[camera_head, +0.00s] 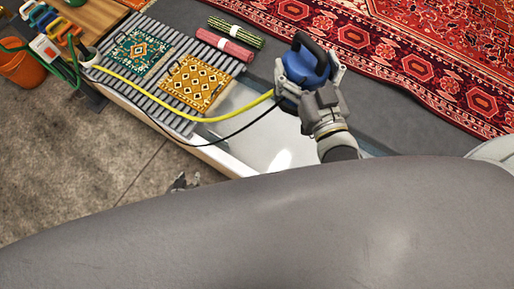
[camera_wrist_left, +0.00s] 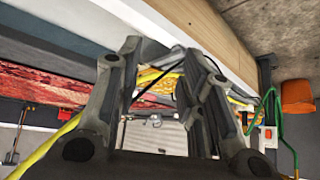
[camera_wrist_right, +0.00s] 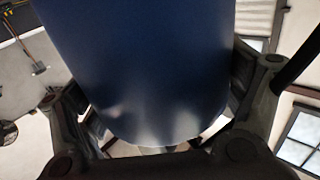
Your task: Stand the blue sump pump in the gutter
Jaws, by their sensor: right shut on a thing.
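The blue sump pump (camera_head: 306,72) has a black handle on top, a yellow hose and a black cable. My right gripper (camera_head: 310,84) is shut around its body; the blue body fills the middle of the right wrist view (camera_wrist_right: 145,65). The pump appears over the far side of the gutter (camera_head: 275,140), a pale channel with its right part uncovered. Its height above the gutter cannot be told, and its lower end is hidden in the head view. My left gripper (camera_head: 184,182) is open and empty beside the gutter's near edge; its spread fingers show in the left wrist view (camera_wrist_left: 165,75).
Two rolled rugs (camera_head: 225,47) lie behind. The yellow hose (camera_head: 165,107) crosses the grating. An orange bucket (camera_head: 22,68) stands far left.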

